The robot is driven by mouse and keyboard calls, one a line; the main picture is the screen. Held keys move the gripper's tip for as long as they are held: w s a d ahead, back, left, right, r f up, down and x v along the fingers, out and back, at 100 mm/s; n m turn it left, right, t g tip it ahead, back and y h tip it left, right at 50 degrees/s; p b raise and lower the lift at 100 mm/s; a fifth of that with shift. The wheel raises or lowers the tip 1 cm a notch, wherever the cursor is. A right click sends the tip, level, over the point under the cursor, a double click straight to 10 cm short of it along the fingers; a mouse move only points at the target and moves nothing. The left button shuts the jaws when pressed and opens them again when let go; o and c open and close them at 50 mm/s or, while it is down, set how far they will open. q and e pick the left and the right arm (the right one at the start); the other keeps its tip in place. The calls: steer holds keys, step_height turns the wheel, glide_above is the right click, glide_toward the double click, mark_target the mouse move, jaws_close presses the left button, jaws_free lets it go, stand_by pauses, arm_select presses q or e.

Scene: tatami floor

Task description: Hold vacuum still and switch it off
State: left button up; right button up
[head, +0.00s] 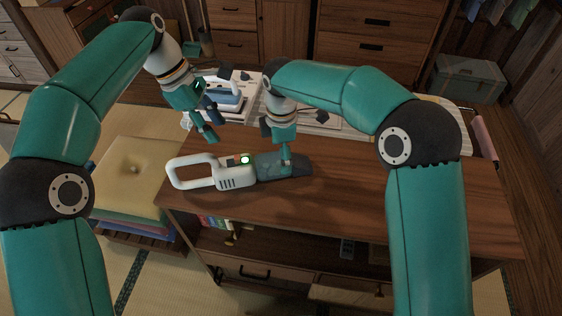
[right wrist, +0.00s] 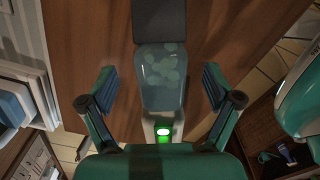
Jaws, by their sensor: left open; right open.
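A handheld vacuum (head: 230,174) lies on the wooden table, its white loop handle to the left and its dark nozzle to the right. In the right wrist view the vacuum's clear bin (right wrist: 161,80) with pale green bits inside lies between my fingers. My right gripper (right wrist: 158,88) is open, over the bin, with a gap on both sides. My left gripper (head: 212,122) is open and empty, above and behind the handle. Whether the right fingers touch the table is hard to tell.
The wooden table (head: 400,200) is bare to the right and in front of the vacuum. A blue and white iron-like object (head: 225,95) stands on a white surface behind it. A yellow cushion (head: 130,180) sits on a stack to the left.

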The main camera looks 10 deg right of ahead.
mark_target(236, 156)
steer(key=shift+f, duration=2)
steer(key=shift+c, duration=0.2)
arm_select(q)
steer(key=shift+o, duration=0.2)
arm_select(e)
jaws_close()
arm_select(q)
steer(key=d+f+n, duration=0.1)
steer(key=f, duration=0.2)
steer(key=d+f+n, duration=0.1)
steer(key=f, duration=0.2)
steer(key=s+d+f+n+t, duration=0.1)
steer(key=f, duration=0.2)
steer(key=shift+d+f+n+h, duration=0.1)
steer(key=shift+n+h, duration=0.2)
steer(key=shift+n, duration=0.1)
jaws_close()
